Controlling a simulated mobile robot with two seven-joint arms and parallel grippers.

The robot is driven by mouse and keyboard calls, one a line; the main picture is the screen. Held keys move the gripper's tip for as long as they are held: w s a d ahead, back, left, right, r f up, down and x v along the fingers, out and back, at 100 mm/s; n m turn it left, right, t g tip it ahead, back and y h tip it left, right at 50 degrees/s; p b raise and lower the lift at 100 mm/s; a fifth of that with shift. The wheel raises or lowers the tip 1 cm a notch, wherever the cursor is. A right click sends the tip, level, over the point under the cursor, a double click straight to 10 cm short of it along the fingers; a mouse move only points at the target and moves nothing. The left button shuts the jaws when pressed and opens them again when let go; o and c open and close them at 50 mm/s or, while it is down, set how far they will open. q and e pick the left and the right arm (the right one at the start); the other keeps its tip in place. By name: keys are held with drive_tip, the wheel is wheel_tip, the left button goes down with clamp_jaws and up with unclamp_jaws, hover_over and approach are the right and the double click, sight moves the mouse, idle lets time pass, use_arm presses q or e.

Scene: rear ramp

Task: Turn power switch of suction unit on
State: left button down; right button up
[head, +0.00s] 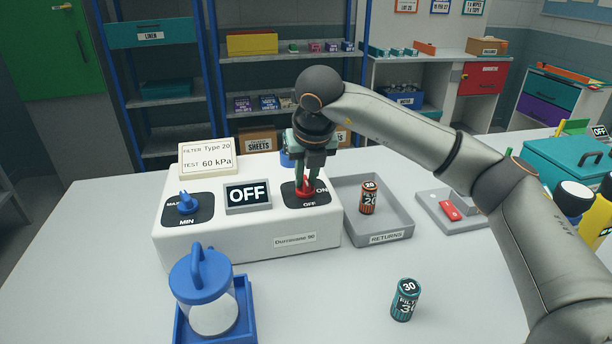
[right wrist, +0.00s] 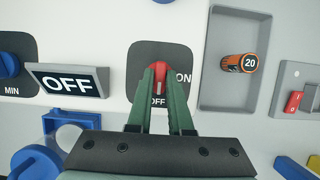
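The white suction unit (head: 240,240) stands on the table, and its display (head: 248,195) reads OFF. Its red power switch (head: 305,193) is a rotary knob on a dark plate marked ON and OFF. In the right wrist view the red knob (right wrist: 158,52) shows between my fingers, with a pale mark on the OFF side. My right gripper (head: 307,180) points down at the switch, its green fingers close together on both sides of the knob. The fingers hide part of the knob. My left gripper is in neither view.
A blue MIN/MAX dial (head: 187,203) sits at the unit's left. A blue-lidded jar (head: 207,290) stands in front. The grey returns tray (head: 385,236) holds an orange filter (head: 368,197). A green 30 filter (head: 405,299) stands on otherwise clear table at the front right.

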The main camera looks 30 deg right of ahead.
clamp_jaws()
